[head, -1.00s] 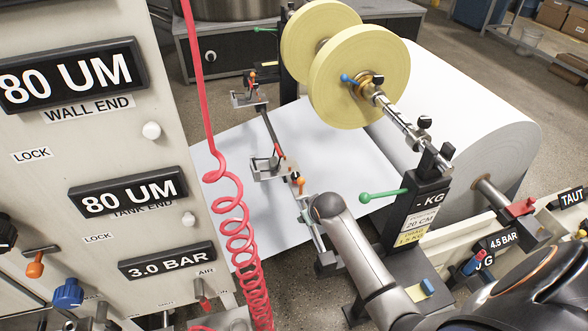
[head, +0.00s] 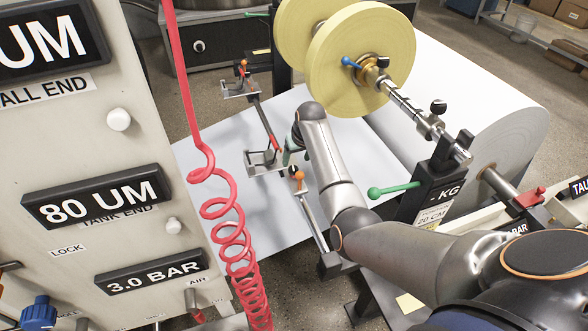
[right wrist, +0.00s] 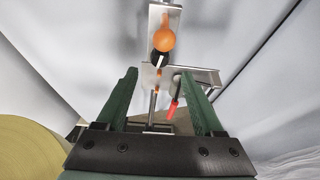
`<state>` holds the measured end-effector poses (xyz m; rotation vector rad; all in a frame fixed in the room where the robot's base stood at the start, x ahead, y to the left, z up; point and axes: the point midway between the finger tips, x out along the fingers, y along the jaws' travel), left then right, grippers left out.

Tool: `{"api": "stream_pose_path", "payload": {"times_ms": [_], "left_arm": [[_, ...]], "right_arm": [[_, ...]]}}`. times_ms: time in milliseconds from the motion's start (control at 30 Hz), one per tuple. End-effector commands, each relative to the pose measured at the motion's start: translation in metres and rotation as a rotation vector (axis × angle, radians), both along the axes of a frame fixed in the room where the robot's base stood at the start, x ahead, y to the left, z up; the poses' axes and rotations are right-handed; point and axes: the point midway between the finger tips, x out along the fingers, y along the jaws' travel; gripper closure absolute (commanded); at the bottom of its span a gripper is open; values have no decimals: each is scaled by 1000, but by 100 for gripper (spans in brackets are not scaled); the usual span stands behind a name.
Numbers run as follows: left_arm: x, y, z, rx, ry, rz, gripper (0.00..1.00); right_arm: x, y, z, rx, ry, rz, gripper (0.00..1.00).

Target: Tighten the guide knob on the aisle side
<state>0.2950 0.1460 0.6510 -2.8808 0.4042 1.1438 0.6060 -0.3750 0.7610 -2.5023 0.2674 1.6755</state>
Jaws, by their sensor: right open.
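The near guide's orange knob (head: 298,175) sits on a black stem at the top of a metal bracket, close to the web's near edge. In the right wrist view the orange knob (right wrist: 165,40) stands beyond the fingertips, above a black part on a metal plate. My right gripper (head: 288,155) is just behind and left of it in the head view, mostly hidden by its own wrist. Its green fingers (right wrist: 159,74) are apart with nothing gripped between them. A second orange knob (head: 243,64) is on the far guide. My left gripper is out of view.
The white paper web (head: 225,175) runs below. A red coiled hose (head: 228,215) hangs at left before the control panel (head: 60,140). Yellow rolls (head: 350,70) and a green-handled lever (head: 393,189) stand close to my right arm.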

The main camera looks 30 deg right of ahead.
Motion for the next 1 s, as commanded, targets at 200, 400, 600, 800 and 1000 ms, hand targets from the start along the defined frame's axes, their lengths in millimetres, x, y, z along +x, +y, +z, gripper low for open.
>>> {"api": "stream_pose_path", "payload": {"times_ms": [200,400,600,800,1000], "left_arm": [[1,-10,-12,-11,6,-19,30],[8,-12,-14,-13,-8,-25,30],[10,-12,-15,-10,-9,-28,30],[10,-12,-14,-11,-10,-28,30],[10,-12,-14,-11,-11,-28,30]], "right_arm": [[13,-3,-35,1,1,-1,31],[21,-5,-53,1,-1,-2,31],[24,-6,-59,0,-1,-1,31],[24,-6,-59,-1,-2,-1,31],[24,-6,-59,0,-2,-1,44]]}}
